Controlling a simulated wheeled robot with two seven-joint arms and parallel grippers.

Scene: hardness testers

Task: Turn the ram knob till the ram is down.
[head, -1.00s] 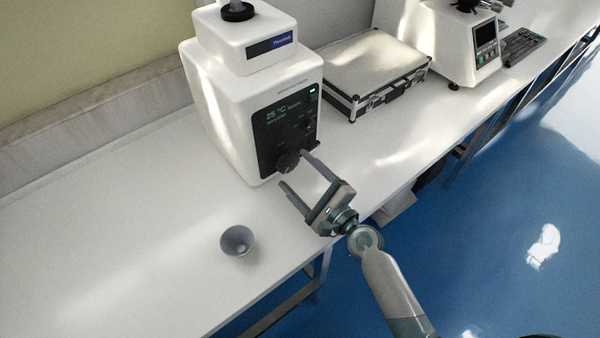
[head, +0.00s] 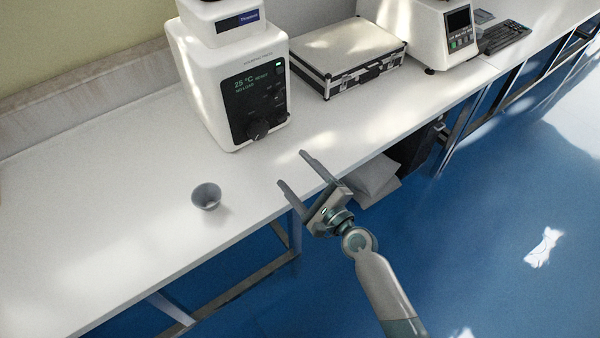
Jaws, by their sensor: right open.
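The white tester (head: 215,70) stands on the bench, with a dark front panel (head: 252,98) showing "25 °C" and a small green light. A round black knob (head: 257,129) sits low on that panel; I take it to be the ram knob. The ram itself cannot be made out. My right gripper (head: 291,170) is open and empty, its two fingers apart. It is in front of the tester and below the knob in the picture, clear of it. My left gripper is not in view.
A small grey cup (head: 206,196) stands on the white bench (head: 110,190), left of my right gripper. A silver-edged case (head: 350,58) lies right of the tester. Another instrument (head: 440,35) and a keyboard (head: 503,37) are farther right. The bench's front left is clear.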

